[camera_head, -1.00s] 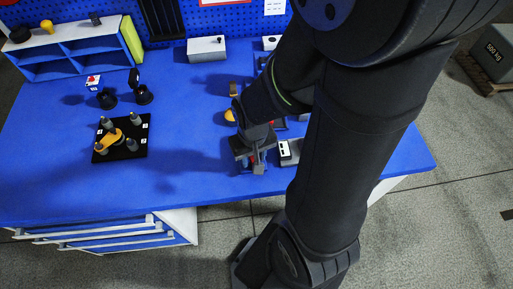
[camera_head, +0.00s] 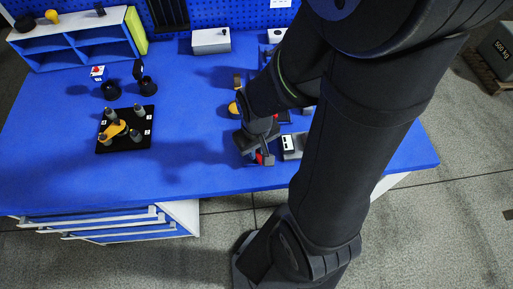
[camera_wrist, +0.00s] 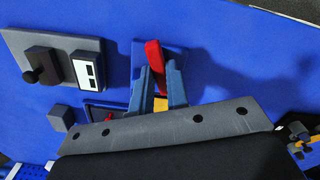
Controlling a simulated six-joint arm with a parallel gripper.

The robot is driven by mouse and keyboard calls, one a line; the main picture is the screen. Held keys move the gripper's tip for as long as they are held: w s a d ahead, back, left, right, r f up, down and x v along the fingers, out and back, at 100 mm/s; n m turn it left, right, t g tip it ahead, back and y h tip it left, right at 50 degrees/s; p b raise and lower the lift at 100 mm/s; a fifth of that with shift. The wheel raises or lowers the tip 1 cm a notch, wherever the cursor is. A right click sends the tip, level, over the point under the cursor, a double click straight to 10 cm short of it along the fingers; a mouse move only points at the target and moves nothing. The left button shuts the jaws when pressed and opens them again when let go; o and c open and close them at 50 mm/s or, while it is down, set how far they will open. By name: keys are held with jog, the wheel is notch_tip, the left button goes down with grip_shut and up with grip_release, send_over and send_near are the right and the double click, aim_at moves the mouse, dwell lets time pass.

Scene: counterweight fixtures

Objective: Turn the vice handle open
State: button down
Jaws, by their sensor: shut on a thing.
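The red vice handle (camera_wrist: 154,56) sticks up between the fingers of my gripper (camera_wrist: 157,84) in the wrist view. The blue-grey fingers are shut on it, one on each side. A small yellow part (camera_wrist: 160,104) shows between the fingers, close to the palm. In the head view my gripper (camera_head: 262,154) is low over the front right part of the bench, with a bit of red showing at its fingers. The vice body is mostly hidden by my gripper in both views.
A grey plate with a black joystick (camera_wrist: 38,68) and a white-faced box (camera_wrist: 88,72) stand close left of the fingers. On the blue bench (camera_head: 190,165), a black pegged board (camera_head: 140,146) lies left. Shelves (camera_head: 85,45) stand at the back. The middle is clear.

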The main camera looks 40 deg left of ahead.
jog(key=n, duration=1.2)
jog(key=shift+n, duration=0.3)
dwell(0.4)
jog(key=c, duration=1.4)
grip_release()
jog(key=shift+r, duration=0.15)
notch_tip(320, 180, up, 17)
notch_tip(320, 180, down, 17)
jog(key=shift+f, duration=0.1)
